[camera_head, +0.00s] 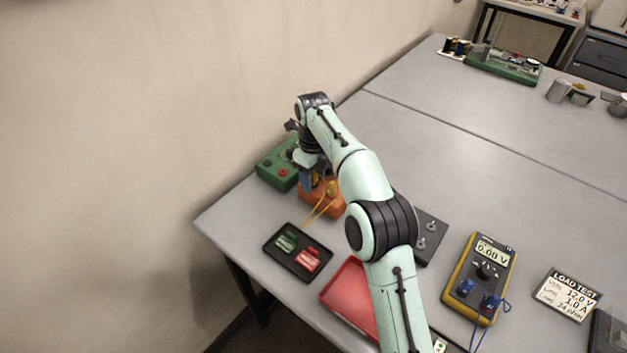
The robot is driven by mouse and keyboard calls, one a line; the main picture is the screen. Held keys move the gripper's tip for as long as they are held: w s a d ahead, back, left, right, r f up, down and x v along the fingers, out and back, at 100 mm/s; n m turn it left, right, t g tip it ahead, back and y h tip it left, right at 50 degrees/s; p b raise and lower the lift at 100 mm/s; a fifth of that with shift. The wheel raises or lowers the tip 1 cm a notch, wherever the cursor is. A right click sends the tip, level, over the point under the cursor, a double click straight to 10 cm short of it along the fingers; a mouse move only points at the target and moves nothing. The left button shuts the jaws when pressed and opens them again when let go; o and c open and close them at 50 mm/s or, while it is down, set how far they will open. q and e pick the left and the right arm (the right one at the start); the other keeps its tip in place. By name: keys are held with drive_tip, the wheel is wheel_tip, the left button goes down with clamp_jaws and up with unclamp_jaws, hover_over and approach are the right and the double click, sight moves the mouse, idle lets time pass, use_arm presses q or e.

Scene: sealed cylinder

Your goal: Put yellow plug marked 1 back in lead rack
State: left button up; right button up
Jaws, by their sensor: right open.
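My right arm reaches up from the bottom of the head view. The gripper is open. A yellow piece (333,187), perhaps a plug, shows at the block beside the gripper. Thin yellow leads (314,213) run from the block toward the black tray. The number 1 marking cannot be read, and my arm hides part of the block. I cannot tell whether the plug is seated or whether the fingers touch it. My left gripper is not in view.
A green box with a red button (277,171) stands just behind the rack. A black tray (270,250) with green and red items lies in front. A red tray (347,297), a yellow multimeter (480,275) and a load test card (563,294) lie rightward. The table's far middle is clear.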

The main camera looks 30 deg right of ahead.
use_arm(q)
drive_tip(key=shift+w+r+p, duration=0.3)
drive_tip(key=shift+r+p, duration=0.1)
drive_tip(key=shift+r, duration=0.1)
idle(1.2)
use_arm(e)
clamp_jaws()
drive_tip(key=shift+r, duration=0.15)
